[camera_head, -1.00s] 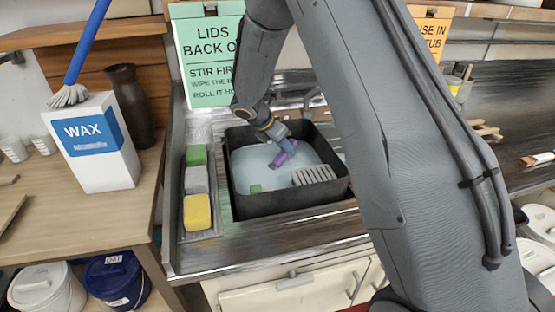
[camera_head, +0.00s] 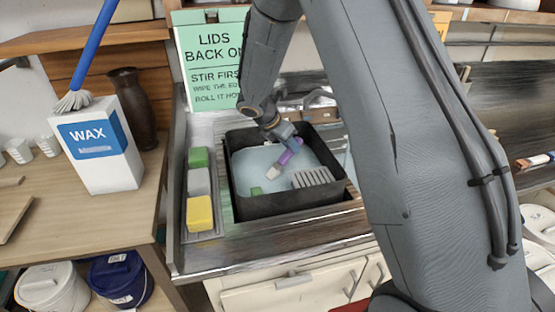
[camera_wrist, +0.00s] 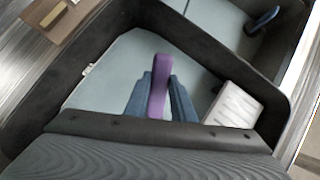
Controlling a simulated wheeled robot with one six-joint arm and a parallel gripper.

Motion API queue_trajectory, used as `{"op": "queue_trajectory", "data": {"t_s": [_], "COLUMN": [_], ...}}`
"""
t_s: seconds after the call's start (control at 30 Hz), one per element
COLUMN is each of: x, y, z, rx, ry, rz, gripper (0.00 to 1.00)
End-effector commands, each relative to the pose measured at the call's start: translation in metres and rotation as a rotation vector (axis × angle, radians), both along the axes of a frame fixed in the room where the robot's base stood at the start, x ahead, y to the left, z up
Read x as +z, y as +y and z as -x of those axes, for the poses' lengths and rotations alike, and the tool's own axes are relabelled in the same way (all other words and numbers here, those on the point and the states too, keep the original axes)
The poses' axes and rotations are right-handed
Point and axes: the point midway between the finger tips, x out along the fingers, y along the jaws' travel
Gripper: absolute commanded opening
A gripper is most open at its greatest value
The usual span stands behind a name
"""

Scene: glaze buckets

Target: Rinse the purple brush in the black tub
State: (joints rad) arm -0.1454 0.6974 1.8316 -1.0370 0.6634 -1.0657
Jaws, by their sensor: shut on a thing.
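The black tub (camera_head: 285,207) sits in the sink counter and holds pale blue-grey liquid. My gripper (camera_head: 287,143) reaches into the tub from above, its blue fingers shut on the purple brush (camera_head: 288,157). The brush slants down to the lower left, with a pale tip at its low end. I cannot tell whether the tip touches the liquid. In the wrist view the purple handle (camera_wrist: 159,88) stands between the two blue fingers (camera_wrist: 160,103), over the liquid; the brush's far end is hidden there.
A tray with green, grey and yellow sponges (camera_head: 200,213) stands left of the tub. A WAX box (camera_head: 97,150) is on the left table. Lidded buckets (camera_head: 120,279) stand below.

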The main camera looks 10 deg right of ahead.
Motion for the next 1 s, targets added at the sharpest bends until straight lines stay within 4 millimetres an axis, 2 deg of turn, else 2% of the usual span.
{"op": "queue_trajectory", "data": {"t_s": [0.03, 0.7, 1.0], "x": [0.008, 0.067, 0.076], "y": [0.000, 0.000, 0.000], "z": [0.000, 0.001, 0.000], "rx": [-0.001, -0.001, 0.000], "ry": [0.000, 0.000, 0.000], "rz": [0.000, -0.001, -0.001], "gripper": [0.00, 0.00, 0.00]}}
